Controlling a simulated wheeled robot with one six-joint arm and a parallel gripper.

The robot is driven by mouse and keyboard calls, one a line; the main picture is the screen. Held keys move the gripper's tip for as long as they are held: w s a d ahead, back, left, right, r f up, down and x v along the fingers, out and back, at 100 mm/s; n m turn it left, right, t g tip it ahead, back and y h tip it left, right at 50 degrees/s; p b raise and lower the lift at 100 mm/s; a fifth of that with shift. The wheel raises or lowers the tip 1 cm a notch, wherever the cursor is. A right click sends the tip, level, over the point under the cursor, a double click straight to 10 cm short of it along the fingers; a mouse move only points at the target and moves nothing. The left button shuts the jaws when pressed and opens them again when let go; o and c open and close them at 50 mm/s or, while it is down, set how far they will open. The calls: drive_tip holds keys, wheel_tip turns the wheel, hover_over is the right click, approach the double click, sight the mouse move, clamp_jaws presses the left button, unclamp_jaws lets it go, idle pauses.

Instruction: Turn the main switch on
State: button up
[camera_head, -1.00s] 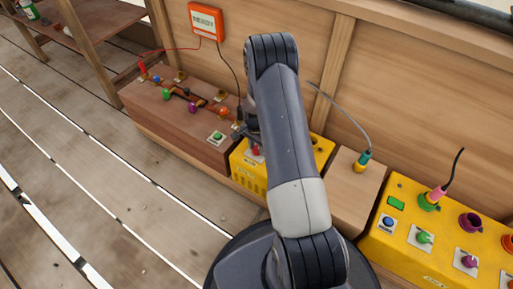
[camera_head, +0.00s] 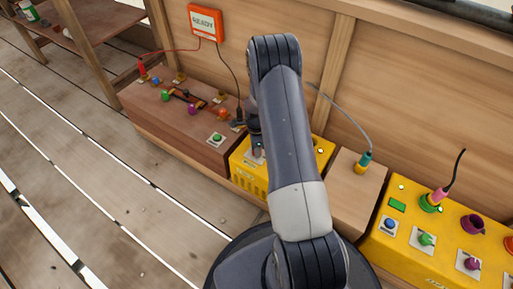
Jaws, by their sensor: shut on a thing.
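My gripper (camera_head: 257,143) is mostly hidden behind my arm. It points down at the left end of the middle yellow box (camera_head: 250,175), over a pale switch plate. It is shut on the red switch knob (camera_head: 257,153) there, of which only a small part shows. The knob's exact angle cannot be made out. No label marks it as the main switch in this view.
A wooden box (camera_head: 165,125) with coloured knobs and a green button (camera_head: 217,138) stands left. An orange READY sign (camera_head: 205,21) hangs on the wall. A wooden block (camera_head: 345,190) with a cabled plug and another yellow box (camera_head: 410,260) stand right. The plank floor at left is clear.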

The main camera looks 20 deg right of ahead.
drive_tip(key=shift+m, duration=0.3)
drive_tip(key=o, duration=1)
drive_tip(key=shift+r, duration=0.15)
drive_tip(key=r+p, duration=0.1)
drive_tip(key=r, duration=0.4)
drive_tip(key=r+p, duration=0.2)
drive_tip(key=r, duration=0.3)
drive_tip(key=shift+w+d+r+p, duration=0.1)
drive_tip(key=shift+w+r+p, duration=0.1)
drive_tip(key=shift+r+p, duration=0.1)
drive_tip(key=shift+f, duration=0.1)
drive_tip(key=f+b, duration=0.1)
drive_tip(key=f, duration=0.2)
drive_tip(key=f+b, duration=0.1)
drive_tip(key=f, duration=0.3)
drive_tip(key=f+b, duration=0.1)
drive_tip(key=f, duration=0.3)
drive_tip(key=shift+s+b, duration=0.25)
drive_tip(key=shift+b, duration=0.15)
drive_tip(key=shift+r, duration=0.15)
